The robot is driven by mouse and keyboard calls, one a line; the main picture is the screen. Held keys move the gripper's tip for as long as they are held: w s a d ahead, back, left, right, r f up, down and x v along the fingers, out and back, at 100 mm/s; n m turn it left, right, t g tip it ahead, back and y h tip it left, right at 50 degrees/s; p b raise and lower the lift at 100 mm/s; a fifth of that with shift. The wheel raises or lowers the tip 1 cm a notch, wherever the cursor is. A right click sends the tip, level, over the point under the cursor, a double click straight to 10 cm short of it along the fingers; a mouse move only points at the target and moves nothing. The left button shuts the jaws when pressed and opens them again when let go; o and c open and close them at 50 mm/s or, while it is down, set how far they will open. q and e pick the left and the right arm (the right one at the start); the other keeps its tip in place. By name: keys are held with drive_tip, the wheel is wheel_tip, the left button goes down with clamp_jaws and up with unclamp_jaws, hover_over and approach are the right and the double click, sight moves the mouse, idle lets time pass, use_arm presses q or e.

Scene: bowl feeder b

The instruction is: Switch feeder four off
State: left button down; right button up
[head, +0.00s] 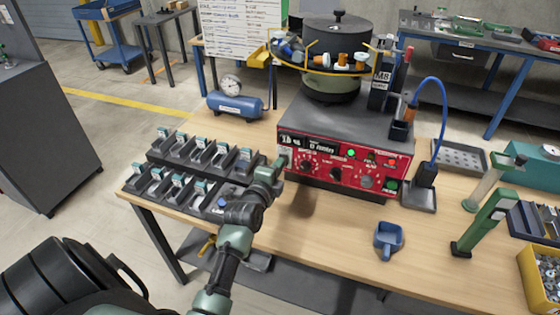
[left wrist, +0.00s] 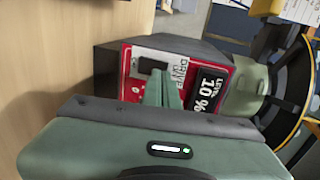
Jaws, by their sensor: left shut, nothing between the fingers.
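The bowl feeder has a red control panel (head: 350,166) on a dark base, with a round bowl (head: 338,58) on top. A green lamp (head: 351,153) on the panel is lit, and a green-lit switch (head: 391,186) shows at its lower right. No feeder number is readable. My left gripper (head: 280,165) is shut and empty at the panel's left end. In the left wrist view the shut fingers (left wrist: 164,90) are over the red panel (left wrist: 214,66), close to a black switch (left wrist: 152,66) and a "10 %" display (left wrist: 205,91). Contact cannot be told. My right gripper is not in view.
Several dark bins (head: 200,150) stand left of the feeder. A blue tank (head: 235,105) is behind them. A blue scoop (head: 388,238) lies in front on the wooden table (head: 330,225). Green stands (head: 487,222) and a yellow bin (head: 540,280) are at right.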

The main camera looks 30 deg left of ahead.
use_arm(q)
drive_tip(key=shift+w+a+r, duration=0.1)
drive_tip(key=shift+w+a, duration=0.05)
drive_tip(key=shift+w, duration=0.45)
drive_tip(key=shift+w+r+p, duration=0.2)
drive_tip(key=shift+r+p, duration=0.15)
drive_tip(key=shift+p, duration=0.55)
drive_tip(key=shift+f+g, duration=0.3)
